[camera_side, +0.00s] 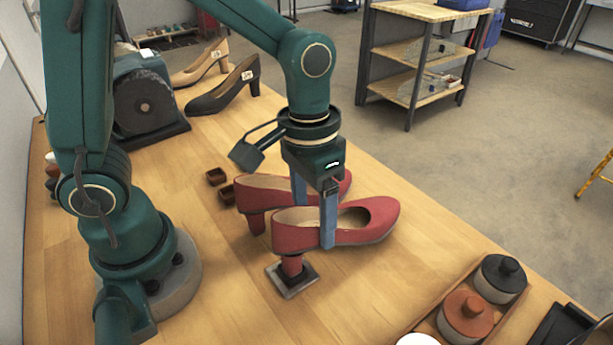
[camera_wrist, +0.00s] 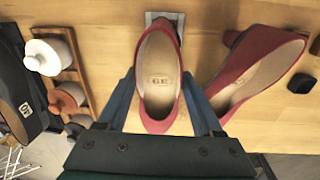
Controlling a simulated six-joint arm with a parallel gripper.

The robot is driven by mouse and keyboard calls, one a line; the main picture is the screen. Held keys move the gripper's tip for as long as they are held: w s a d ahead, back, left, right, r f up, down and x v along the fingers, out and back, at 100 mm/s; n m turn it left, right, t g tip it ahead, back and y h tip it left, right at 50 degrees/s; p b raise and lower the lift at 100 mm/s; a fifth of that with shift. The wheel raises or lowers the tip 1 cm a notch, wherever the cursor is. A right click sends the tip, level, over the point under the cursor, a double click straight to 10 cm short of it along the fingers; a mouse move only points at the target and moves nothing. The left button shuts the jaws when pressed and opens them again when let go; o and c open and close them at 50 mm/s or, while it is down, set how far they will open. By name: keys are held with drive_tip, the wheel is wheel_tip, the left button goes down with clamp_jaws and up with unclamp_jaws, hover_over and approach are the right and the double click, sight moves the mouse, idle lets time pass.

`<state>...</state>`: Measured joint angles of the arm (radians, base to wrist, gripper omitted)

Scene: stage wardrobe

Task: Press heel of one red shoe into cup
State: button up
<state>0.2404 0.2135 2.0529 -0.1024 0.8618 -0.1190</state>
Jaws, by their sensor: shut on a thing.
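A red shoe (camera_side: 350,228) is held between the blue fingers of my gripper (camera_side: 314,212), which are shut across its middle. Its sole is roughly level and its toe points right. Its heel (camera_side: 291,264) reaches down to a dark cup (camera_side: 304,273) on a small grey plate; I cannot tell how deep the heel sits. In the wrist view the held shoe (camera_wrist: 158,75) lies between the fingers (camera_wrist: 160,108), and the plate edge (camera_wrist: 152,15) shows beyond its heel end. A second red shoe (camera_side: 253,188) stands close behind it, free; it also shows in the wrist view (camera_wrist: 262,72).
Two small brown cups (camera_side: 216,176) sit behind the second shoe. A black shoe (camera_side: 226,92) and a beige shoe (camera_side: 203,63) stand at the back beside a grinder-like machine (camera_side: 146,100). A tray (camera_side: 428,325) with lidded jars is at front right.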

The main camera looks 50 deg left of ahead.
drive_tip(key=shift+f, duration=0.7)
idle(1.1)
drive_tip(key=shift+r, duration=0.1)
drive_tip(key=shift+r, duration=1.7)
drive_tip(key=shift+d, duration=0.1)
drive_tip(key=d, duration=1)
drive_tip(key=shift+d, duration=0.35)
drive_tip(key=shift+f, duration=1.7)
idle(0.7)
drive_tip(key=o, duration=1.5)
